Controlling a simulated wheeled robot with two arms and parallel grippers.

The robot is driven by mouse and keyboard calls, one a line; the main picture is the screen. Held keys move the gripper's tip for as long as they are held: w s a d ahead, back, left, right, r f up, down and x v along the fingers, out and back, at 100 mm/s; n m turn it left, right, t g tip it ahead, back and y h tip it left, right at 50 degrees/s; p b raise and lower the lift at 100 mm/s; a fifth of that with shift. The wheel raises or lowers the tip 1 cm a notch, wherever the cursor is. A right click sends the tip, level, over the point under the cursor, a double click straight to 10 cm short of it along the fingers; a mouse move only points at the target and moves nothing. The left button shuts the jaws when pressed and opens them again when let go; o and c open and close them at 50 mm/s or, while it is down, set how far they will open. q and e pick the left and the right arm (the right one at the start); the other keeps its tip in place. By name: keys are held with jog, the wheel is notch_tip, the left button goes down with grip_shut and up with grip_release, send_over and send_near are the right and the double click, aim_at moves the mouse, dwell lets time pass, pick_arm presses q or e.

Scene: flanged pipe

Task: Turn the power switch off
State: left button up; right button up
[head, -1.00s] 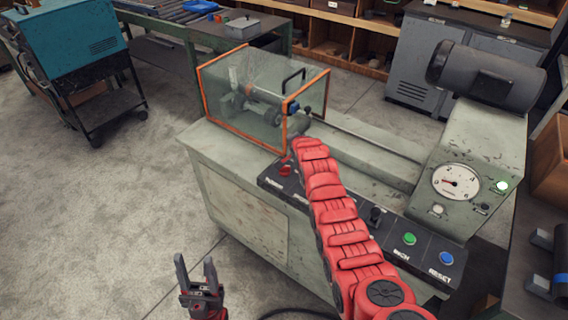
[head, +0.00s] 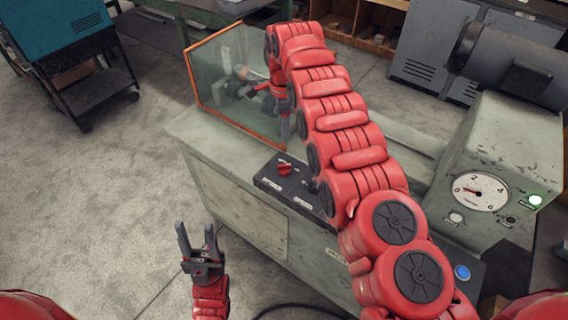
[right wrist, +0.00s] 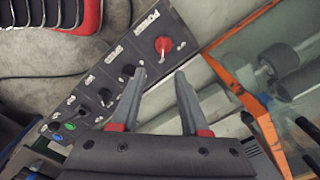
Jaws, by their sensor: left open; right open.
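The power switch is a red rotary knob (head: 284,168) on the dark control panel (head: 268,184) at the machine's front. It also shows in the right wrist view as a red knob (right wrist: 163,45) beside the POWER label. I cannot read its set position for sure. My right gripper (right wrist: 160,73) is open and empty, its fingertips below the knob in the wrist view and apart from it. My left gripper (head: 198,242) is open and empty, in front of the machine.
A clear guard with an orange frame (head: 190,78) stands right behind the switch. Black knobs (right wrist: 106,95), a green button (right wrist: 69,125) and a blue button (head: 462,272) share the panel.

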notch_tip(320, 180, down, 7)
jog(key=w+b, duration=0.1)
jog(key=b, duration=0.8)
send_over(284, 165)
notch_tip(284, 165, down, 4)
jog(key=shift+s+f, duration=0.1)
notch_tip(284, 165, down, 4)
jog(key=shift+r+p, duration=0.1)
jog(key=shift+p, duration=0.55)
jog(key=shift+f, duration=0.4)
grip_shut()
